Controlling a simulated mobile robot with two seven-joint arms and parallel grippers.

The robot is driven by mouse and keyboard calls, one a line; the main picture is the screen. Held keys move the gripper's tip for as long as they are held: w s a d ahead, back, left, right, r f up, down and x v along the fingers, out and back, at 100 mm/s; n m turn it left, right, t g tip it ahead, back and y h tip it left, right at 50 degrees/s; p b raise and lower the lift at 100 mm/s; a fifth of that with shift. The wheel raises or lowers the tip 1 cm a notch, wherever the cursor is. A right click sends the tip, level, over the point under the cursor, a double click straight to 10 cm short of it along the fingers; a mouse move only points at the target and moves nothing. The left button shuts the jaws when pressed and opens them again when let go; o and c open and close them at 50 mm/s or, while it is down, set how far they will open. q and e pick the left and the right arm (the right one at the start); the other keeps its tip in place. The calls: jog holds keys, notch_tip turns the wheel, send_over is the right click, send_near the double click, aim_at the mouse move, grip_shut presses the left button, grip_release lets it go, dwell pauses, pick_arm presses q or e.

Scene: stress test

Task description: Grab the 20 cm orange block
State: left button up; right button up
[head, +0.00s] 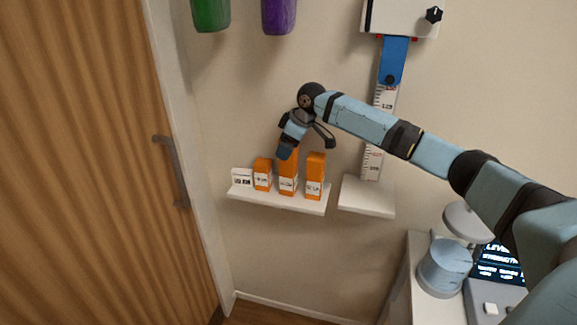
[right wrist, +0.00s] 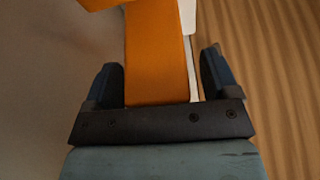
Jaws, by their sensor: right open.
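Three orange blocks of differing height stand upright on a white wall shelf (head: 305,205): a short left block (head: 262,175), a tall middle block (head: 289,176) and a right block (head: 315,177). Their white labels are too small to read, so I cannot tell which is marked 20 cm. My right gripper (head: 304,145) is open at the top of the middle block, hiding part of it. In the right wrist view an orange block (right wrist: 156,50) lies between the open fingers of the gripper (right wrist: 160,78), with gaps on both sides. My left gripper is not in view.
A white sign (head: 241,177) stands at the shelf's left end. A white platform (head: 367,197) under a vertical ruler (head: 373,160) is to the right. A wooden door (head: 80,170) with a handle is at left. Green (head: 210,12) and purple (head: 279,14) objects hang above.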

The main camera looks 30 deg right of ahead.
jog(key=shift+c, duration=0.5)
jog(key=shift+r, duration=0.1)
grip_shut()
